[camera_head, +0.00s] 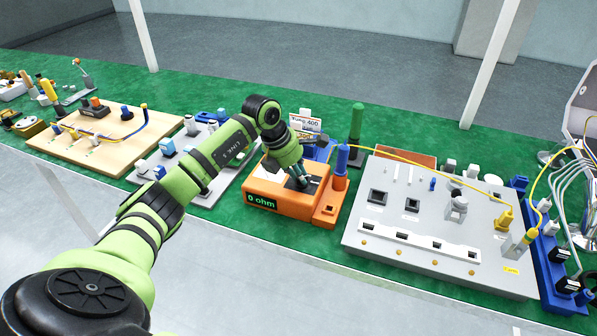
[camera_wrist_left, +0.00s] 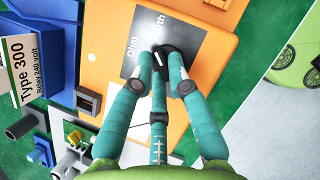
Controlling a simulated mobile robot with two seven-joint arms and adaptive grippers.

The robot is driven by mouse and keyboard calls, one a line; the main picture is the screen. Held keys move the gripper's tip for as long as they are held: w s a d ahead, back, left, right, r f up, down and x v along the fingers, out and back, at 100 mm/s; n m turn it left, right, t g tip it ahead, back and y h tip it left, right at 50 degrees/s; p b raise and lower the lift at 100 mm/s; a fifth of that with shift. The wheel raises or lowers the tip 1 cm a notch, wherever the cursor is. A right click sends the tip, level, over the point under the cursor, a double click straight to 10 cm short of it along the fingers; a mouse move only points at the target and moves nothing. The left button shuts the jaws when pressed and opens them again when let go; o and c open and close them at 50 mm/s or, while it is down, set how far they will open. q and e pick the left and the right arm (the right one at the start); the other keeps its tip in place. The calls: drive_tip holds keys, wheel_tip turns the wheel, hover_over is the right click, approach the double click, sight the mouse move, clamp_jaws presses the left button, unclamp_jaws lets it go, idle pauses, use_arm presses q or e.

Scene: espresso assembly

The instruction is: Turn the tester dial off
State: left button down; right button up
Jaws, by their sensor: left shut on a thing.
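The orange tester (camera_head: 318,202) stands on the green mat, and its small front display (camera_head: 262,201) reads "0 ohm". My left gripper (camera_head: 302,181) reaches down onto the tester's dark top plate. In the left wrist view, the teal fingers (camera_wrist_left: 161,62) are closed around the black dial (camera_wrist_left: 168,52). Words on the grey plate (camera_wrist_left: 140,35), such as "Ohm", are partly covered by the fingers. Most of the dial is hidden, so I cannot tell its setting. My right gripper is in neither view.
Blue (camera_head: 341,158) and green (camera_head: 357,118) upright probes stand right of the tester. A yellow cable (camera_head: 420,164) runs over the grey panel (camera_head: 400,225) at right. A wooden board (camera_head: 105,150) with parts is at left. A "Type 300" label (camera_wrist_left: 22,62) stands near the gripper.

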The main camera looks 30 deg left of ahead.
use_arm(q)
drive_tip(key=n+y, duration=0.1)
drive_tip(key=n, duration=0.1)
drive_tip(key=shift+d+r+n+t, duration=0.1)
drive_tip(key=shift+n+t, duration=0.2)
drive_tip(key=shift+n, duration=0.1)
drive_tip(key=n+y, duration=0.1)
drive_tip(key=n, duration=0.1)
drive_tip(key=shift+s+d+n, duration=0.1)
drive_tip(key=shift+n, duration=0.3)
drive_tip(key=n+y+b, duration=0.1)
drive_tip(key=n+y, duration=0.1)
drive_tip(key=n, duration=0.3)
drive_tip(key=shift+d, duration=0.15)
drive_tip(key=n+y, duration=0.1)
drive_tip(key=n, duration=0.1)
drive_tip(key=n+g+b, duration=0.1)
drive_tip(key=n, duration=0.1)
drive_tip(key=shift+d+n+y, duration=0.15)
drive_tip(key=shift+n+y, duration=0.25)
drive_tip(key=n+g, duration=0.1)
drive_tip(key=n, duration=0.1)
drive_tip(key=n+g+y+b, duration=0.1)
drive_tip(key=n, duration=0.2)
drive_tip(key=shift+d+r+b, duration=0.1)
drive_tip(key=shift+b, duration=0.2)
drive_tip(key=shift+n, duration=0.4)
drive_tip(key=c, duration=1.2)
unclamp_jaws()
